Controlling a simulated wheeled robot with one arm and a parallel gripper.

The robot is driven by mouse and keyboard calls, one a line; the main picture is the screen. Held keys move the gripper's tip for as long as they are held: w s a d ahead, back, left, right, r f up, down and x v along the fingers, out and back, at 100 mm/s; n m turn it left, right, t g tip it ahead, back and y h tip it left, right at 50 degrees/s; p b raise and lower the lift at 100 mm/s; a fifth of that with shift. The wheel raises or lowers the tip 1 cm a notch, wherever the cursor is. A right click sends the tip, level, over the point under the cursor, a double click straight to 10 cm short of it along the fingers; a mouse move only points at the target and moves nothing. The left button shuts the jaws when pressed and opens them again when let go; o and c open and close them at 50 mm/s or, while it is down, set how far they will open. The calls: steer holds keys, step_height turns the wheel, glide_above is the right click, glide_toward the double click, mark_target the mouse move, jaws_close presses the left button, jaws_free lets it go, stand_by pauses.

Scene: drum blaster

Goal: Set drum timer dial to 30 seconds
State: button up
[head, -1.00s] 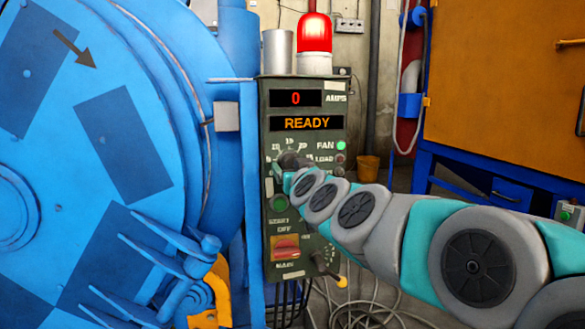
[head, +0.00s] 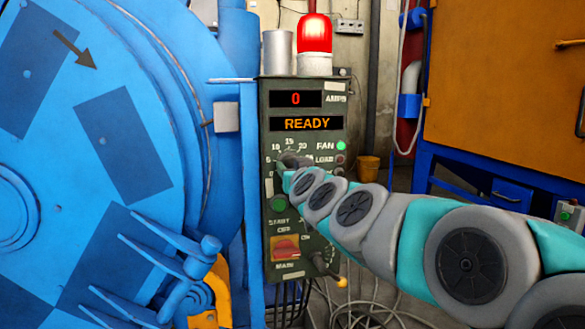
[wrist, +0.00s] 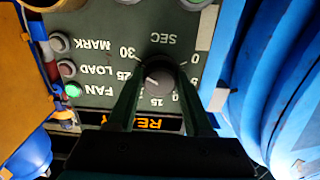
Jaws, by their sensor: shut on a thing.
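The timer dial (wrist: 158,70) is a dark round knob on the green control panel (head: 270,226), ringed by white numbers up to 30. My gripper (wrist: 158,88) is shut on this dial, one finger on each side, in the wrist view. That view shows the panel upside down. A pale mark shows on the knob's face, toward the 15–25 side; its exact reading is unclear. The 30 label lies near the knob's SEC side. In the head view, my wrist covers most of the dial and some numbers; 10, 15 and 20 show above it.
The display (head: 306,124) reads READY, and the amps display (head: 296,99) reads 0. The FAN lamp (head: 341,146) is lit green. A red main switch (head: 286,249) sits below the dial. The blue drum (head: 60,150) stands close on the left.

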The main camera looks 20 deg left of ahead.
jaws_close()
steer(key=shift+m, duration=0.5)
steer(key=o, duration=1.1)
jaws_free()
steer(key=shift+v, duration=3.95)
